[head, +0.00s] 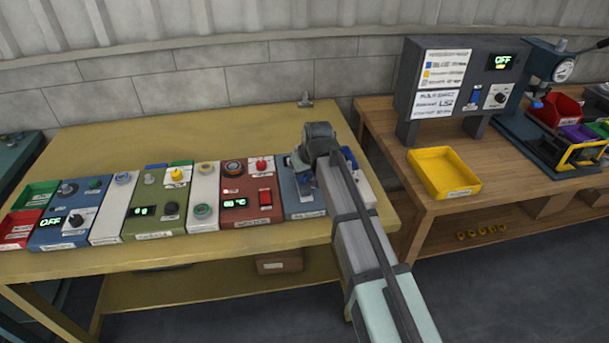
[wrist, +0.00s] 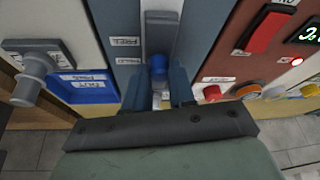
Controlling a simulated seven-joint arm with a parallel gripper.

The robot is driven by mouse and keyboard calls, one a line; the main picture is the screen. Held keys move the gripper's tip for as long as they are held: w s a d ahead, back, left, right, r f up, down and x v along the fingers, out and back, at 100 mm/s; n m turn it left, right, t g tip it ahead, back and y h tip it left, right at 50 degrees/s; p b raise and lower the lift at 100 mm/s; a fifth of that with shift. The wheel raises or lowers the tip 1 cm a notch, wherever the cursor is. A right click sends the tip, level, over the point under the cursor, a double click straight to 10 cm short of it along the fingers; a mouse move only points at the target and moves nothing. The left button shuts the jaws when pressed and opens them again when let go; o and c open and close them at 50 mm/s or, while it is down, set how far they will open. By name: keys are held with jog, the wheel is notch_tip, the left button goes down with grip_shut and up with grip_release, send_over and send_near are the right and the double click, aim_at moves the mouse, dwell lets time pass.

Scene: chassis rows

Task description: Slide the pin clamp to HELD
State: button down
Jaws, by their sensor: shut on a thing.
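The pin clamp shows in the wrist view as a blue knob (wrist: 158,66) on a grey upright track (wrist: 161,32), set in a blue panel (wrist: 124,18). My gripper (wrist: 158,92) has one finger on each side of the knob and is shut on it. My arm and gripper hide much of that panel there.
A red panel (head: 237,213) with a lit display, red switch and knobs adjoins the blue panel. In the wrist view a white panel with a grey knob (wrist: 36,78) and a blue tray (wrist: 84,90) lies on the other side. A yellow tray (head: 443,172) stands on the right-hand bench.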

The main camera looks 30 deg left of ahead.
jog(key=shift+w+a, duration=1.05)
jog(key=c, duration=0.9)
grip_release()
jog(key=shift+c, duration=0.2)
jog(key=v, duration=1.4)
jog(key=shift+w+a+f, duration=0.1)
